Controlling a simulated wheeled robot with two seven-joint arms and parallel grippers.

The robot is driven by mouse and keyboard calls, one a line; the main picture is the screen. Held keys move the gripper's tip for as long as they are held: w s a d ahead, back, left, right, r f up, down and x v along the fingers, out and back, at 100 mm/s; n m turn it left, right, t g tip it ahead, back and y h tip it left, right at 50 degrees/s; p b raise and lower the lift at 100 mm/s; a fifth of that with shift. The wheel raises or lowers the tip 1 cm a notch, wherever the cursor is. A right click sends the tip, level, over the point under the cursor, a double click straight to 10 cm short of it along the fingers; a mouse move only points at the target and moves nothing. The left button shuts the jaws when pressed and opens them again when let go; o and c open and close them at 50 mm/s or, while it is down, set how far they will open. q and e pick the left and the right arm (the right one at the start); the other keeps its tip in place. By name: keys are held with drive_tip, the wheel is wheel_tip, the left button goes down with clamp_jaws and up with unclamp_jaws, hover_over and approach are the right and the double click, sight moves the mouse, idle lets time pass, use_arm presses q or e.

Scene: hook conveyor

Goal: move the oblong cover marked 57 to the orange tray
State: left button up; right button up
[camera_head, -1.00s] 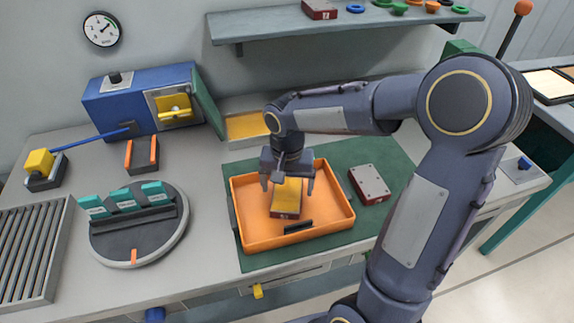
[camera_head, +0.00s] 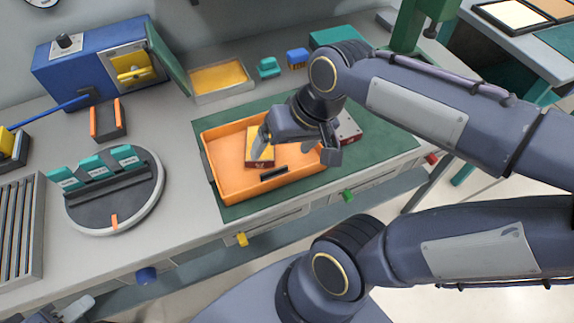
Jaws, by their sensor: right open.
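The orange tray (camera_head: 228,188) sits on the green mat. A block with a yellow top and dark red side (camera_head: 256,162) lies inside it, beside a black bar (camera_head: 273,174); its marking is too small to read. Another red-sided cover with a grey plate on top (camera_head: 348,129) lies on the mat right of the tray, partly hidden by my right gripper. My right gripper (camera_head: 296,150) is open above the tray, its left finger in front of the yellow-topped block. A grey part at the lower left edge appears to be my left gripper (camera_head: 70,309); its jaws are unclear.
A round turntable (camera_head: 143,198) with teal blocks stands left of the tray. A blue machine (camera_head: 80,65) with an open door and a shallow yellow-bottomed tray (camera_head: 218,98) are behind. Teal (camera_head: 268,67) and blue (camera_head: 298,58) pieces lie at the back.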

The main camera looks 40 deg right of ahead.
drive_tip(key=s, duration=0.1)
drive_tip(key=s+a+f+n+t, duration=0.1)
drive_tip(key=s, duration=0.1)
drive_tip(key=s+a+f+t+y, duration=0.1)
drive_tip(key=shift+s+a+f+n, duration=0.15)
drive_tip(key=shift+s+f+n, duration=0.1)
drive_tip(key=shift+n, duration=0.15)
